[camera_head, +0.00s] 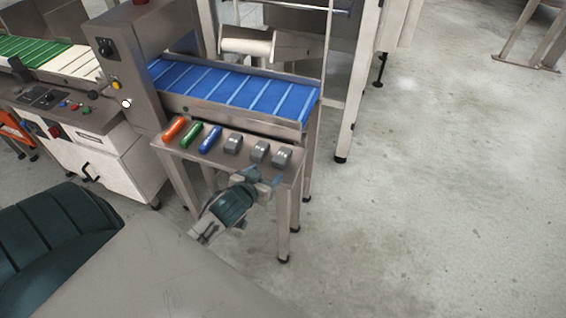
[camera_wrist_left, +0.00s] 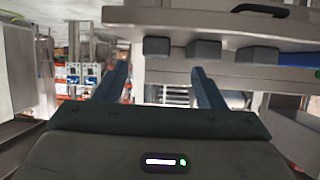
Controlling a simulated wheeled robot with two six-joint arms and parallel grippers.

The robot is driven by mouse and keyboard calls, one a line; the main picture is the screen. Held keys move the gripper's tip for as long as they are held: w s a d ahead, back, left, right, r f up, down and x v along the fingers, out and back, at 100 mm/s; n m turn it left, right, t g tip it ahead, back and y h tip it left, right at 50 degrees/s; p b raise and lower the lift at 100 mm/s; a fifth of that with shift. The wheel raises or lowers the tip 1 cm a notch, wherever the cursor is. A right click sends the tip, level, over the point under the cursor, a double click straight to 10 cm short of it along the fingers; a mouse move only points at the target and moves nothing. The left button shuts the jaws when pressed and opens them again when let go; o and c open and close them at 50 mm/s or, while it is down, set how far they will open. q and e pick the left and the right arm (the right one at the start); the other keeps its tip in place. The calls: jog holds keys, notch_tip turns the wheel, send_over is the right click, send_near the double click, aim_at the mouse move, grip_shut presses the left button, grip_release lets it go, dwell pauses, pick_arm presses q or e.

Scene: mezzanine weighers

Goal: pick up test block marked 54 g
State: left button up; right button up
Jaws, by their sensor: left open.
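Three grey blocks stand in a row on a small steel table (camera_head: 222,155), along its right part: a left one (camera_head: 232,143), a middle one (camera_head: 259,151) and a right one (camera_head: 282,158). No mass marking is readable, so I cannot tell which is 54 g. My left gripper (camera_head: 264,178) is open and empty at the table's front edge, just in front of the middle and right blocks. In the left wrist view its two fingers (camera_wrist_left: 163,76) are spread apart, and three grey blocks (camera_wrist_left: 205,50) show beyond the fingertips. My right gripper is not in view.
Orange (camera_head: 174,128), green (camera_head: 191,135) and blue (camera_head: 210,139) bars lie left of the blocks. A blue conveyor (camera_head: 235,87) runs behind the table. A grey machine column (camera_head: 130,65) stands at the left.

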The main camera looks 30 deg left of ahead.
aim_at(280, 159)
pick_arm(q)
jog(key=shift+t, duration=0.3)
jog(key=x, duration=0.2)
jog(key=r+x, duration=0.1)
jog(key=x, duration=0.2)
jog(key=shift+w+a, duration=0.1)
jog(key=shift+w, duration=0.15)
jog(key=shift+w+f+p, duration=0.2)
jog(key=shift+w+p, duration=0.1)
jog(key=shift+w, duration=0.25)
jog(key=x, duration=0.4)
jog(key=shift+w+d+f+p, duration=0.1)
jog(key=shift+w+d+p, duration=0.05)
jog(key=shift+d+p, duration=0.15)
jog(key=shift+w+a+f, duration=0.15)
jog(key=shift+w+f, duration=0.1)
jog(key=shift+w, duration=0.1)
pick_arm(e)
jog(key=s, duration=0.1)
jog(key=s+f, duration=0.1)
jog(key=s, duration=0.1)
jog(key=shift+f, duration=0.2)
pick_arm(q)
jog(key=c, duration=1.1)
